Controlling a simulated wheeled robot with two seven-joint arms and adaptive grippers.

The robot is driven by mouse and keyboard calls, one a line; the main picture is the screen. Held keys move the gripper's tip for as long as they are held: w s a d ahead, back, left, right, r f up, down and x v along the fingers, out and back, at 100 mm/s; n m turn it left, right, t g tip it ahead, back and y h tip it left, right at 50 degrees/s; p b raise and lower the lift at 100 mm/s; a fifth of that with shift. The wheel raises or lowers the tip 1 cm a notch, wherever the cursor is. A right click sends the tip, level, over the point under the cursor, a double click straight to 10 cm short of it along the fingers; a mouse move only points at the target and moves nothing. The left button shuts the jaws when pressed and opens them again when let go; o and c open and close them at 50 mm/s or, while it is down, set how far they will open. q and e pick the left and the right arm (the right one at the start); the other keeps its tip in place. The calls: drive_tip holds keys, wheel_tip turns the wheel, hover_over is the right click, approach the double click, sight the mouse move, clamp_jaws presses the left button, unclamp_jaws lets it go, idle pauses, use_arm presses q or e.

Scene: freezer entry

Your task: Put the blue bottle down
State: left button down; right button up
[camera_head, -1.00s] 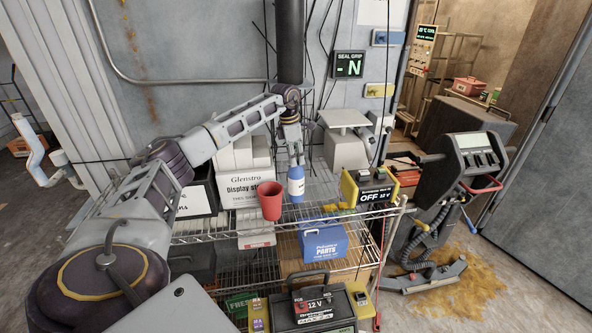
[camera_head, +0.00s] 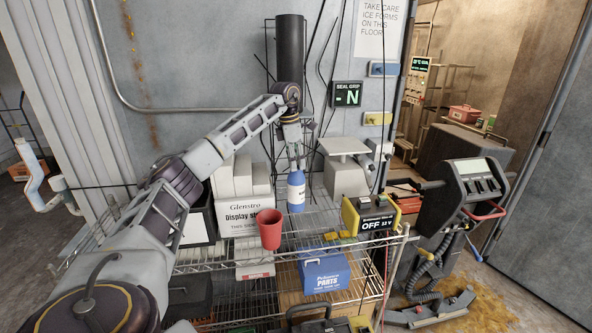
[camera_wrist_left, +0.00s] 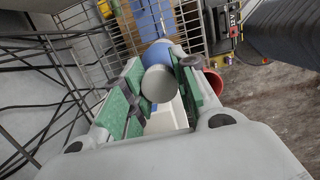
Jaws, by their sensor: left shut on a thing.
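The blue bottle (camera_head: 296,193), with a white label, hangs upright below my left gripper (camera_head: 294,158) in the head view. My left gripper is shut on its upper part. In the left wrist view the bottle's round grey cap (camera_wrist_left: 159,84) shows between the green finger pads of the gripper (camera_wrist_left: 160,108). The bottle is over the back part of the wire shelf (camera_head: 215,257), behind and right of the red cup (camera_head: 270,229). I cannot tell whether its base touches anything. My right gripper is not in view.
White boxes (camera_head: 243,217) stand left of the bottle. A yellow-black battery unit (camera_head: 371,217) and a grey scale-like stand (camera_head: 344,165) are to the right. A blue parts case (camera_head: 325,274) sits on the lower shelf. Bare wire shelf shows between cup and battery unit.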

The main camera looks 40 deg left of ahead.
use_arm(q)
drive_tip(key=shift+r, duration=0.45)
idle(0.6)
